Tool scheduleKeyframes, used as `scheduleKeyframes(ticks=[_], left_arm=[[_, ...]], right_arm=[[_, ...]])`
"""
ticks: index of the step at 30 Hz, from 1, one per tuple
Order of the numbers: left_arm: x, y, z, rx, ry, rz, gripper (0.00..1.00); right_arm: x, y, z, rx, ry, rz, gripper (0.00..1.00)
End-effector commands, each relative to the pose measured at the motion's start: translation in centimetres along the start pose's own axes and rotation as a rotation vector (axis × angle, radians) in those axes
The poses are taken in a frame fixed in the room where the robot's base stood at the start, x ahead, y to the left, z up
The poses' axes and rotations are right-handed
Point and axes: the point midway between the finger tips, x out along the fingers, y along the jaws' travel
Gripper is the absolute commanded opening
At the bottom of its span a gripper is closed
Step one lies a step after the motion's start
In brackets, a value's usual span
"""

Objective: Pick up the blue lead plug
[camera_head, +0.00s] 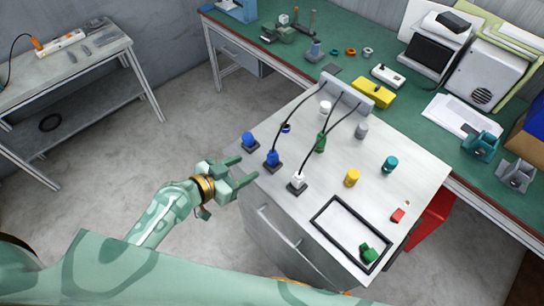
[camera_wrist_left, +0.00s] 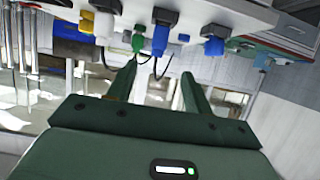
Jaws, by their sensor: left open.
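The blue lead plug (camera_head: 273,158) sits in a dark square base near the left edge of the grey cabinet top, with a black lead running up from it to a grey block. In the left wrist view the blue plug (camera_wrist_left: 160,36) shows at the top, its lead hanging into the picture. My left gripper (camera_head: 241,170) is open and empty, just left of the cabinet edge and the plug, apart from it. In the left wrist view its two fingers (camera_wrist_left: 158,72) are spread, with the plug beyond them. My right gripper is not in view.
A second blue piece (camera_head: 249,141) stands close to the left of the plug. A white plug (camera_head: 297,180) and a green plug (camera_head: 321,142) with leads are nearby. A black rectangular frame (camera_head: 322,211) lies at the front. A green-topped bench (camera_head: 285,55) stands behind.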

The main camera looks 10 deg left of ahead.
Motion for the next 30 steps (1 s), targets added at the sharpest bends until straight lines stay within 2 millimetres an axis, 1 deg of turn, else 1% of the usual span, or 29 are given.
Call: scheduleKeyframes(ticks=[1,3,6,9,14,18,21,24,30], left_arm=[[1.4,0.1,-0.1,-0.005,0.004,0.001,0.51],[3.1,0.0,0.0,-0.005,0.003,-0.001,0.51],[5.0,0.0,0.0,-0.004,0.001,0.0,0.51],[6.2,0.0,0.0,-0.003,0.001,0.0,0.51],[7.5,0.1,0.0,-0.005,0.001,0.0,0.51],[9.8,0.3,0.1,-0.006,0.001,0.001,0.51],[11.2,0.2,0.2,-0.004,0.0,-0.001,0.51],[11.8,0.3,0.3,-0.003,-0.001,0.0,0.51],[11.8,0.3,0.2,-0.002,-0.002,0.0,0.51]], right_arm=[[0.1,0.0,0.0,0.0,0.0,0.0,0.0],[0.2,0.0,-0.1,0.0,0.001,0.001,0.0],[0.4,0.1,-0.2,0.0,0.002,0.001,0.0],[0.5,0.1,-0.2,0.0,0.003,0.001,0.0],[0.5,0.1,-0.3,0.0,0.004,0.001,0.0],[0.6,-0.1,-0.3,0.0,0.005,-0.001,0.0],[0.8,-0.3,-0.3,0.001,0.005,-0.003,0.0],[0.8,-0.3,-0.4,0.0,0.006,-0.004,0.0],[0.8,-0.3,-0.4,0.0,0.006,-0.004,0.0]])
